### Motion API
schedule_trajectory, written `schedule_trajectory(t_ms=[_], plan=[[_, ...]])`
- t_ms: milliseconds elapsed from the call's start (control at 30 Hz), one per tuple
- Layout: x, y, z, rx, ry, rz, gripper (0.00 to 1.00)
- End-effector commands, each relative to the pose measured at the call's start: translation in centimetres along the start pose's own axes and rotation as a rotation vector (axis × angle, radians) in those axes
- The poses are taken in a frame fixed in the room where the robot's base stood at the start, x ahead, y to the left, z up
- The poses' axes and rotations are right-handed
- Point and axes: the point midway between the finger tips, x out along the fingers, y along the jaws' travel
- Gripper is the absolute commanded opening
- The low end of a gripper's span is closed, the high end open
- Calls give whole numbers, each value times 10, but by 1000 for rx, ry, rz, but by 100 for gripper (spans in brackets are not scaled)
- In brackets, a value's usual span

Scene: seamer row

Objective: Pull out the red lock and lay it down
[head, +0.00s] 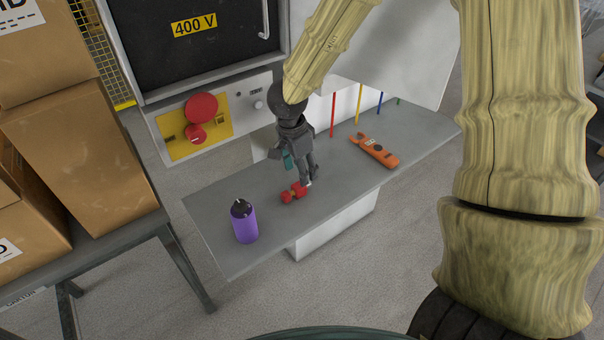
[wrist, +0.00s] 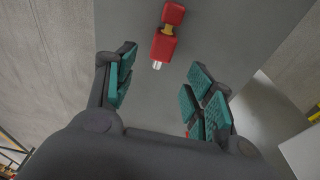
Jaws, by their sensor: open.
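A red lock (head: 287,197) lies on the grey bench (head: 210,215), near its front edge. In the wrist view the red lock (wrist: 164,46) shows two red parts with a tan band between them and a pale metal tip pointing toward my gripper. My gripper (head: 298,178) is open, with nothing between its teal pads, and is just above and behind the lock in the head view. In the wrist view the lock lies ahead of my open fingers (wrist: 160,92), apart from them.
A purple bottle (head: 244,222) stands left of the lock. An orange tool (head: 374,150) lies to the right. Behind are a yellow panel with red discs (head: 200,106), a 400 V cabinet (head: 176,45) and several coloured rods (head: 358,104). Cartons (head: 85,120) stand at the left.

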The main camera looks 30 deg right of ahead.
Motion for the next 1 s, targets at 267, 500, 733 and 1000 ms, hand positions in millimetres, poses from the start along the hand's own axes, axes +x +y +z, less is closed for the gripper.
schedule_trajectory(t_ms=[267,500,733,1000], plan=[[-49,-1,0,1,-2,-3,53],[-77,-1,0,1,-1,-2,53],[-84,-1,0,0,-1,0,53],[-84,-1,0,0,0,0,53]])
